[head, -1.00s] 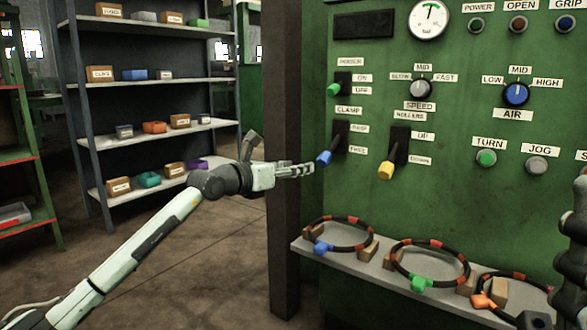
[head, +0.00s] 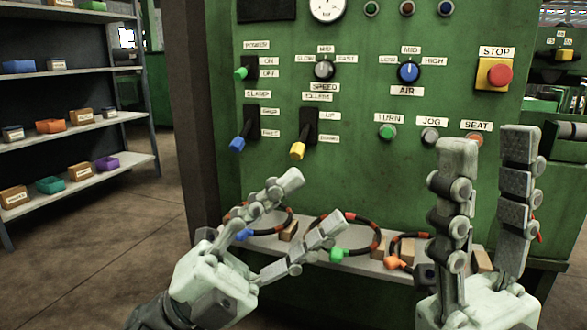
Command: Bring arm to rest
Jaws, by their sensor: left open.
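My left gripper (head: 313,198) is in the lower middle of the head view, its two fingers spread and pointing up and right. It is empty and appears in front of the ledge, partly covering the rings. My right gripper (head: 488,145) stands upright at the lower right, its two fingers apart with nothing between them. Behind both is the green control panel (head: 350,185). Its blue-tipped clamp lever (head: 237,144) and yellow-tipped rollers lever (head: 298,151) both point down. My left arm's forearm is mostly out of view.
A grey ledge (head: 375,265) below the panel carries dark rings with red bands and blue, green and orange clips. A red stop button (head: 499,75) is at upper right. A shelf rack (head: 70,130) with small bins stands at left. The floor (head: 100,255) at lower left is clear.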

